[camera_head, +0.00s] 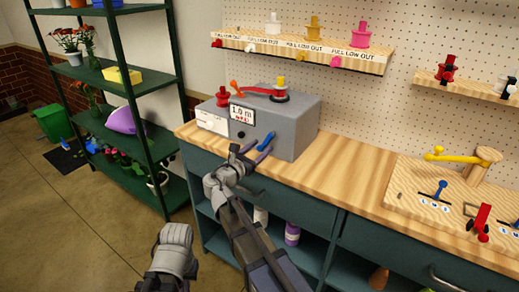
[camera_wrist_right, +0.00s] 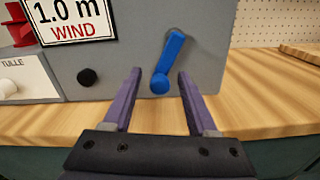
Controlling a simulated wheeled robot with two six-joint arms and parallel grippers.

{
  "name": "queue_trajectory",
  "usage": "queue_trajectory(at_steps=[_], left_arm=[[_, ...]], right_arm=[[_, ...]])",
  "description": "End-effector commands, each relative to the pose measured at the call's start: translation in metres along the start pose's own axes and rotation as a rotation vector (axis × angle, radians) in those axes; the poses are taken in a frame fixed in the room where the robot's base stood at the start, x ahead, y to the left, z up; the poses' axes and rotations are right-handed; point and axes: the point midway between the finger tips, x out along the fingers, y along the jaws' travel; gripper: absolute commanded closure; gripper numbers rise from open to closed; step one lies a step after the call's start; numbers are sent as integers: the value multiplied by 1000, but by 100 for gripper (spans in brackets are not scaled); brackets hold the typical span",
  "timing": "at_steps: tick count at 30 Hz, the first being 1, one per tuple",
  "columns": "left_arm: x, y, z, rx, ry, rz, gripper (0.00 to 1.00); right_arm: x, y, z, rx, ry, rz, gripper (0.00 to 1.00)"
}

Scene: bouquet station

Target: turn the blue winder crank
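The winder is a grey box (camera_head: 298,119) on the wooden counter, with a "1.0 m WIND" sign (camera_head: 242,115) on its front. Its blue crank (camera_head: 266,141) is on the front face. In the right wrist view the crank (camera_wrist_right: 172,58) slants, with its round knob (camera_wrist_right: 160,84) at the lower end. My right gripper (camera_head: 251,153) is in front of the box. Its two fingers (camera_wrist_right: 157,95) are open, one on each side of the crank knob, with gaps on both sides. Nothing is held. My left gripper's fingers do not show.
A black knob (camera_wrist_right: 87,77) and a white TULLE panel (camera_wrist_right: 25,78) are left of the crank. Red and yellow spools sit on top of the box. A board with a yellow-handled post (camera_head: 484,160) stands right. The counter (camera_head: 345,172) between is clear.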

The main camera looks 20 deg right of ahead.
Motion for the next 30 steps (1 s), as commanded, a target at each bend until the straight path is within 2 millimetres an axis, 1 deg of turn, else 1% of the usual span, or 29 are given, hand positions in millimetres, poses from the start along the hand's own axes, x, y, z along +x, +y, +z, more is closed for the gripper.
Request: queue_trajectory(at_steps=[1,2,15,25,30], left_arm=[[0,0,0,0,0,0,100],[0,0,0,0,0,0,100],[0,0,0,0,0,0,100],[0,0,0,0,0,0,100],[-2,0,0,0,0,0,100]], right_arm=[[0,0,0,0,0,0,47],[0,0,0,0,0,0,50],[0,0,0,0,0,0,100],[0,1,0,2,0,1,100],[0,3,1,36,0,2,100]])
